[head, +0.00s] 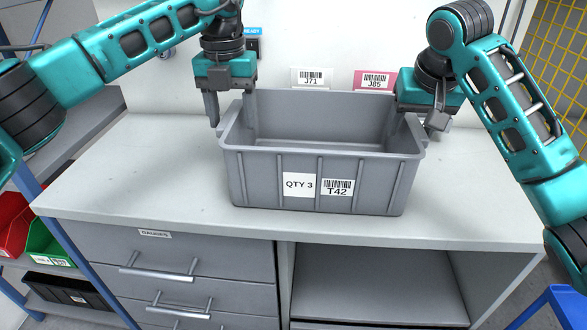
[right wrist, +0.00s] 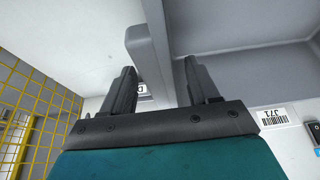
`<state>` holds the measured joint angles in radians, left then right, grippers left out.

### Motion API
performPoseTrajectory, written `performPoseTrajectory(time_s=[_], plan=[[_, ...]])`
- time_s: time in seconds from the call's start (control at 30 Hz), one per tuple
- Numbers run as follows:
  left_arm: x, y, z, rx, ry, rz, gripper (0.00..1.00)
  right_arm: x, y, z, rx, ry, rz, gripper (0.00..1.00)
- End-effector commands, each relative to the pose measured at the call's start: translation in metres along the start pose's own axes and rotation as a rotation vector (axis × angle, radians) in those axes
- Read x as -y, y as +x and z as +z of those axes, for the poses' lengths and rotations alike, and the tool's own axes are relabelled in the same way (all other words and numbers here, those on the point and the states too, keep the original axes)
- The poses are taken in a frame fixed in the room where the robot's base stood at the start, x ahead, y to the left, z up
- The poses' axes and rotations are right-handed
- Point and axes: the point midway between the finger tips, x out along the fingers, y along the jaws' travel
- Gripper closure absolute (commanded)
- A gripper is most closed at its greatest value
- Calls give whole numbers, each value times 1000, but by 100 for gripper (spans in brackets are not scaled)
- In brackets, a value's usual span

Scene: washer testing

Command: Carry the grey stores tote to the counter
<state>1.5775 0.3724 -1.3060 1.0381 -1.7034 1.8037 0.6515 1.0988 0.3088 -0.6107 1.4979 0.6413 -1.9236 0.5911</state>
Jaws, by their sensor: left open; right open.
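The grey stores tote (head: 268,185) stands upright on the counter (head: 130,185), its front face bearing a "QTY 3" label and a "T42" barcode label. The inside that shows is bare; its floor is hidden. My left gripper (head: 226,108) is open at the tote's left end, one finger hanging outside the end wall; the other is mostly hidden. My right gripper (head: 430,120) is open at the tote's right end. In the right wrist view, its fingers (right wrist: 160,88) stand either side of the tote's grey rim (right wrist: 143,50), with gaps showing.
Labels J71 (head: 311,78) and J85 (head: 375,81) are on the wall behind. Drawers (head: 170,265) and an open shelf (head: 375,285) are below the counter. Red (head: 12,222) and green bins (head: 46,243) stand at lower left, yellow mesh (head: 562,60) at right. The counter left of the tote is clear.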

Motion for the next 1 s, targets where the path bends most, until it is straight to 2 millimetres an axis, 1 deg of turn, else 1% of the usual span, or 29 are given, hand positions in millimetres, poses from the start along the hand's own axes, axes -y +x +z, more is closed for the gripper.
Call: performPoseTrajectory(time_s=[0.07,0.17,0.5,0.6,0.7,0.83,0.93,1.0], plan=[[0,-4,0,1,0,0,40,0,0,0,0,0,0,40],[1,-15,1,4,0,-1,40,0,0,0,0,0,0,40],[1,-86,0,4,-1,-1,40,0,0,0,0,0,0,40],[1,-102,1,3,-2,-1,40,0,0,0,0,0,0,40],[1,-113,0,1,0,0,40,0,0,0,0,0,0,40],[0,-119,0,0,-1,-1,40,0,-3,0,-1,0,-1,40],[0,-120,0,0,0,0,40,1,-13,-1,-3,0,-2,40],[0,-120,0,0,0,0,40,1,-24,-1,-5,-1,-2,40]])
